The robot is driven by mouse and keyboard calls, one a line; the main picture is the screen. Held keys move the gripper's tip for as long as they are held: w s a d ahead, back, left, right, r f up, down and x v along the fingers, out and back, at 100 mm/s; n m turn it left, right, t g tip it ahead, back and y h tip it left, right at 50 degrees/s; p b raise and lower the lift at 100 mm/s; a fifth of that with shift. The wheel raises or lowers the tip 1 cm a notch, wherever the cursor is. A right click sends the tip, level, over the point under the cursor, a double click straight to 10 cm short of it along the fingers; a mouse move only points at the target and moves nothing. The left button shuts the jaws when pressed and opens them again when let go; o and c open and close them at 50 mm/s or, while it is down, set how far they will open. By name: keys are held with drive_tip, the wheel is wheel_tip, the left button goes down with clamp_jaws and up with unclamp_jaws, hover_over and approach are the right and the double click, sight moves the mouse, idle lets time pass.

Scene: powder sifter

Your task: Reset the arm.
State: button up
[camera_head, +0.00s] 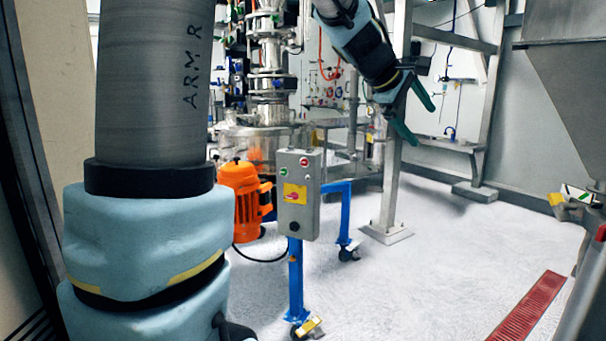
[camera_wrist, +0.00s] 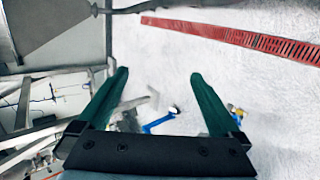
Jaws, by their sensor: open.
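My gripper (camera_head: 418,115) is raised at the upper middle of the head view, with its dark green fingers spread apart. The control box has a green button, a red button and a yellow plate with a red switch.
An orange motor (camera_head: 245,200) and a blue wheeled frame (camera_head: 296,275) stand by the box. A steel post (camera_head: 392,180) rises behind my gripper. A steel hopper (camera_head: 570,90) is at right. A red floor grate (camera_head: 527,306) crosses the open pale floor (camera_head: 420,270).

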drive_tip(key=s+a+f+m+g+y, duration=0.1)
drive_tip(key=s+a+f+m+y, duration=0.15)
drive_tip(key=a+f, duration=0.65)
drive_tip(key=s+a+f+m+y, duration=0.1)
drive_tip(key=a+f+y, duration=0.2)
drive_tip(key=a+f, duration=0.6)
drive_tip(key=s+a+f+m+g+y, duration=0.1)
drive_tip(key=s+a+f+m, duration=0.1)
drive_tip(key=s+a+f, duration=0.2)
drive_tip(key=s+a+f+m+y+p, duration=0.1)
drive_tip(key=s+a+f, duration=0.3)
drive_tip(key=a, duration=0.5)
drive_tip(key=shift+s+a+m+g+y, duration=0.2)
drive_tip(key=shift+s+m+g+y, duration=0.2)
drive_tip(key=shift+s+m+y, duration=0.55)
drive_tip(key=shift+s+h, duration=0.15)
drive_tip(key=shift+h, duration=0.15)
